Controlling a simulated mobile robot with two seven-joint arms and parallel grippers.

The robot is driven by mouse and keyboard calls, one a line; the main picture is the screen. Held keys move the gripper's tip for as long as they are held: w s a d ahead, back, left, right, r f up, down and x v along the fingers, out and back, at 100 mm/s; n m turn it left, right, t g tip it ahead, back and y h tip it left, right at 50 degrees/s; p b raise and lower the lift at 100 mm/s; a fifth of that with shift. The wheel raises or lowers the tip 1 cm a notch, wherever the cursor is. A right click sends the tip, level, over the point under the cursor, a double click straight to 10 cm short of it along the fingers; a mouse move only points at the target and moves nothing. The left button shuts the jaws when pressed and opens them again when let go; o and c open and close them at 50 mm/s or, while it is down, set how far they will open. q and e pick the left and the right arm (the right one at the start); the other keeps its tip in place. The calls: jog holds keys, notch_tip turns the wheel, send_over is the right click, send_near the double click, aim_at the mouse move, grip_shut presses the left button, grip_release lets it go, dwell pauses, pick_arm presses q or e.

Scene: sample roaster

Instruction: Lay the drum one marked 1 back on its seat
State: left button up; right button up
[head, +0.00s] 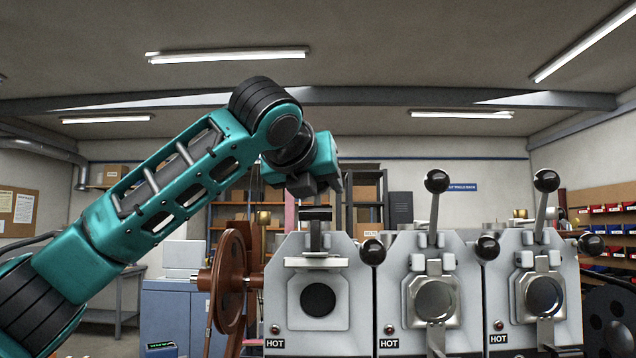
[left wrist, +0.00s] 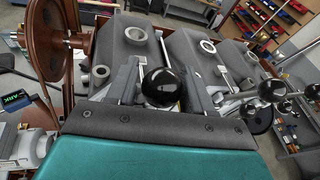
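My left gripper (head: 320,190) is above the leftmost roaster unit (head: 350,330). In the left wrist view its fingers stand apart on either side of a black ball knob (left wrist: 162,88); whether they touch it I cannot tell. The leftmost unit's front shows a dark round opening (head: 318,300) under a pale bracket (head: 316,262). The other two units show metal round faces, the middle one (head: 434,299) and the right one (head: 543,296). No mark 1 is readable, and I cannot make out the drum's own body. My right gripper is not in view.
A lower black knob (head: 373,252) sits between the first two units. A brown wheel (head: 230,280) stands left of the units. Above is free room.

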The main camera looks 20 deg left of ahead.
pick_arm(q)
jog(key=shift+o, duration=1.2)
jog(key=shift+s, duration=0.1)
jog(key=b+v, duration=0.1)
jog(key=v, duration=1.1)
jog(key=shift+s, duration=0.35)
jog(key=shift+d, duration=0.1)
